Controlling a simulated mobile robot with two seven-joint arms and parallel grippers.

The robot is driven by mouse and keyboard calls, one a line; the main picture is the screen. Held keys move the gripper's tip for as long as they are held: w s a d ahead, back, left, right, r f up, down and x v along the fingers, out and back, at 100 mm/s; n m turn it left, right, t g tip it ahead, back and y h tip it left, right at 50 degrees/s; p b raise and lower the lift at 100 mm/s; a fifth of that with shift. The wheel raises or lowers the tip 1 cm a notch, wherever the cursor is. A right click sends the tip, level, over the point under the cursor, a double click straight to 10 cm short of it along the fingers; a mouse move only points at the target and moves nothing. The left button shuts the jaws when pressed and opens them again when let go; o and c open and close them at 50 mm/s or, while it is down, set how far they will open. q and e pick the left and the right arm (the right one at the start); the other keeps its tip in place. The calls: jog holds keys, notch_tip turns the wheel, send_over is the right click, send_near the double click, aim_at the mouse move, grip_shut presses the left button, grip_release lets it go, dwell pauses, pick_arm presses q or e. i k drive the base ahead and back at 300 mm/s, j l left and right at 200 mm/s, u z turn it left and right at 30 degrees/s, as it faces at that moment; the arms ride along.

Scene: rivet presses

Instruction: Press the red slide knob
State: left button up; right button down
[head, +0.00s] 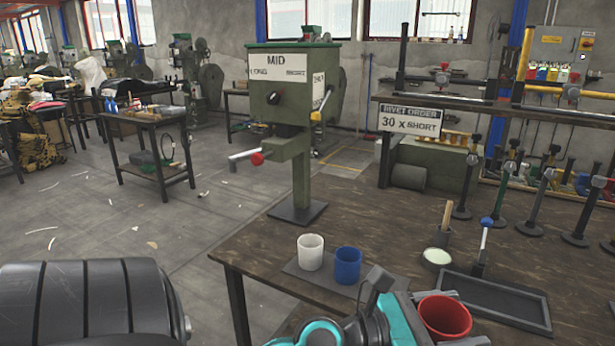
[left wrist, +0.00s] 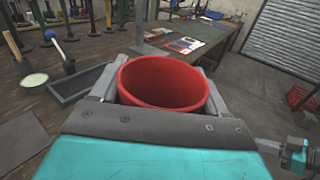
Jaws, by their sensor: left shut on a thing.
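The press stands upright on a dark base at the table's far left corner. Its face carries a sign reading MID above labels LONG and SHORT, and a black knob (head: 273,98). My left gripper (left wrist: 165,75) is shut on a red cup (left wrist: 165,85), with a finger on either side; the cup also shows in the head view (head: 445,318). It is well to the front and right of the knob.
A white cup (head: 310,252) and a blue cup (head: 347,266) stand on a grey mat. A black tray (head: 497,300), a blue-topped lever (head: 485,235) and a pale round pot (head: 437,257) are at right. A sign (head: 409,122) reads RIVET ORDER 30 X SHORT. The middle of the table is clear.

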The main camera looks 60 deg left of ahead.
aim_at(256, 159)
jog(key=j+u, duration=0.15)
jog(key=j, duration=0.45)
jog(key=j+u, duration=0.15)
jog(key=j, duration=0.4)
jog(key=j+u, duration=0.15)
jog(key=j, duration=0.45)
jog(key=i+j+u, duration=0.1)
jog(key=j, duration=0.45)
jog(key=i+j+u, duration=0.15)
jog(key=j, duration=0.4)
jog(key=i+j+u, duration=0.15)
jog(key=j, duration=0.4)
jog(key=k+j, duration=0.05)
